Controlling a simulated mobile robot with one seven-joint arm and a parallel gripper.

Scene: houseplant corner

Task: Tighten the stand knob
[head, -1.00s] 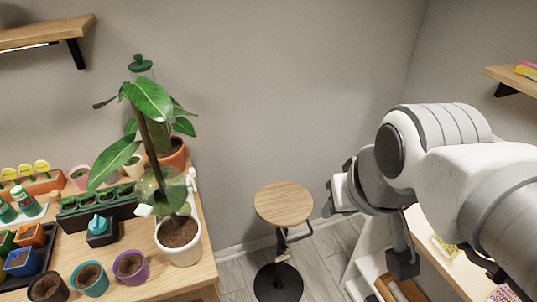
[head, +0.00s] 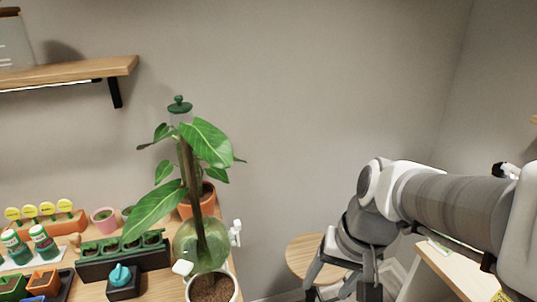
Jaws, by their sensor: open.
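A round wooden-topped stand like a stool (head: 301,258) stands on the floor right of the plant table. Only part of its top shows; its post and base are out of view below. My gripper (head: 341,279) points downward in front of the right part of that top, with its two fingers spread and nothing seen between them. Whether it touches the stand cannot be told.
A wooden table at left holds a tall leafy plant in a white pot (head: 213,289), a terracotta pot (head: 197,203) and a dark seedling tray (head: 122,256). A wall shelf (head: 70,74) hangs above. A light wooden surface (head: 455,278) lies at lower right.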

